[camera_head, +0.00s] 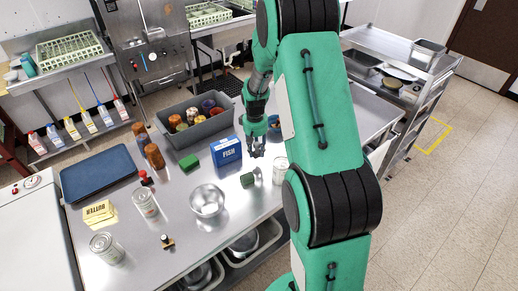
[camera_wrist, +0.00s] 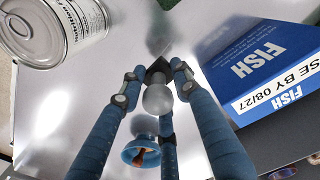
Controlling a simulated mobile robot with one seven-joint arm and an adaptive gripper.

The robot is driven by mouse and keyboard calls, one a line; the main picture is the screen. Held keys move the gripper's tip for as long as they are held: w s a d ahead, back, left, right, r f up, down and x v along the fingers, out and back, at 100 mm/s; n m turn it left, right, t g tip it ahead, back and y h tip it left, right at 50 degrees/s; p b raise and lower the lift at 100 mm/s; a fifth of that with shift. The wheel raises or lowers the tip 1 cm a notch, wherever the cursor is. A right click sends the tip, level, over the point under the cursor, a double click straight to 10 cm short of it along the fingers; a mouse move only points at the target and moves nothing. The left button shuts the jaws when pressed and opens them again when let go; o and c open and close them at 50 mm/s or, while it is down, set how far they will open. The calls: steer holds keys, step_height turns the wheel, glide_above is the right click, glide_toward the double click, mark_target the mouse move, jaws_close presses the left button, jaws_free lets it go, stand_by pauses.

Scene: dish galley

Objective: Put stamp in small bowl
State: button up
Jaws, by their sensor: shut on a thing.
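My gripper (camera_head: 255,150) is above the steel table, between the fish box and a can. In the wrist view its fingers (camera_wrist: 157,82) close around a small thing with a pale grey rounded knob, which looks like the stamp (camera_wrist: 157,99). A dark part shows at the fingertips; its lower end is hard to make out. The small bowl (camera_head: 207,200) is shiny metal, upright on the table, to the left of and nearer than my gripper. It looks empty and is outside the wrist view.
A grey bin of jars (camera_head: 195,125) stands behind. A red-topped stamp-like thing (camera_head: 145,178), another small knobbed thing (camera_head: 167,242), cans and a butter box (camera_head: 99,214) stand left.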

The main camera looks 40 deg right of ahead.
steer(key=s+a+r+p, duration=0.2)
steer(key=a+p, duration=0.3)
steer(key=a, duration=0.5)
steer(key=s+a+r+p, duration=0.3)
steer(key=a+r+p, duration=0.2)
steer(key=a, duration=0.4)
steer(key=s+a+r+n+p, duration=0.1)
steer(key=a+r+p, duration=0.3)
steer(key=a, duration=0.6)
steer(key=shift+s+a+p, duration=0.35)
steer(key=shift+s+p, duration=0.5)
steer(key=shift+p, duration=0.4)
steer(key=shift+f, duration=0.2)
steer(key=shift+f+b, duration=3.05)
steer(key=shift+f, duration=2.2)
steer(key=o, duration=1.2)
